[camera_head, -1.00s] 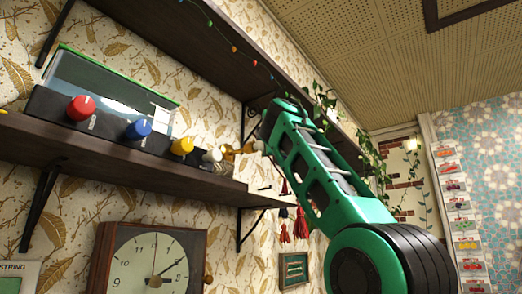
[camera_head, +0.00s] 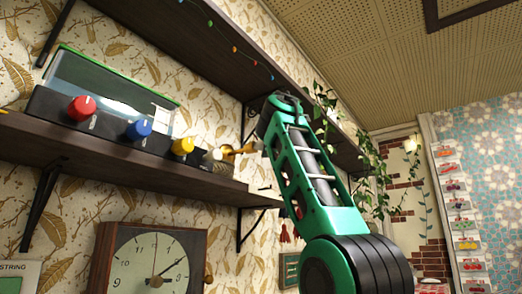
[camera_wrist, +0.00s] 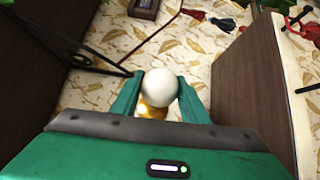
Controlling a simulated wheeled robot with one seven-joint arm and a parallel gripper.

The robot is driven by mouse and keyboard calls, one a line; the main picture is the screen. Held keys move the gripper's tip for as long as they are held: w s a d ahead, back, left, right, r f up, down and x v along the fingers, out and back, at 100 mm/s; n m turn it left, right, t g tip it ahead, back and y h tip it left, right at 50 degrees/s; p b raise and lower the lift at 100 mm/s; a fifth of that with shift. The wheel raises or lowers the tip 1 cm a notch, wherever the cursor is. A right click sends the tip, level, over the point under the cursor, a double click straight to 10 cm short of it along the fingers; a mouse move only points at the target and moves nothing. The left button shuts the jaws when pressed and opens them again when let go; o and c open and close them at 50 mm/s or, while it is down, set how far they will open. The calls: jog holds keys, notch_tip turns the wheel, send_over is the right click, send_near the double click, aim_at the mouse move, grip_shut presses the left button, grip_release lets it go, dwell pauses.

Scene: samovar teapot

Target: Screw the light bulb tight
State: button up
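The light bulb (camera_wrist: 161,86) is round and white in the wrist view, with a gold part (camera_wrist: 153,112) showing just below it. My gripper (camera_wrist: 161,90) has one green finger on each side of the bulb, and both fingertips appear to touch it. In the head view my green arm reaches up toward the right end of the lower shelf (camera_head: 120,158). My fingertips cannot be made out there. A gold piece (camera_head: 242,149) shows at that shelf end, left of my arm.
A dark box with red (camera_head: 81,108), blue (camera_head: 139,130) and yellow (camera_head: 183,146) knobs stands on the lower shelf. An upper shelf (camera_head: 190,40) runs above. A wooden clock (camera_head: 150,262) is below. A plant (camera_head: 365,160) hangs behind my arm, right.

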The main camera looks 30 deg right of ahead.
jog(key=o, duration=0.4)
jog(key=shift+w+d+f, duration=0.1)
jog(key=shift+d+f, duration=0.05)
jog(key=shift+d, duration=0.1)
jog(key=shift+c, duration=0.2)
jog(key=shift+a, duration=0.15)
jog(key=shift+s+a, duration=0.3)
jog(key=shift+s, duration=0.15)
jog(key=v, duration=0.9)
jog(key=shift+s, duration=0.35)
jog(key=shift+f, duration=0.1)
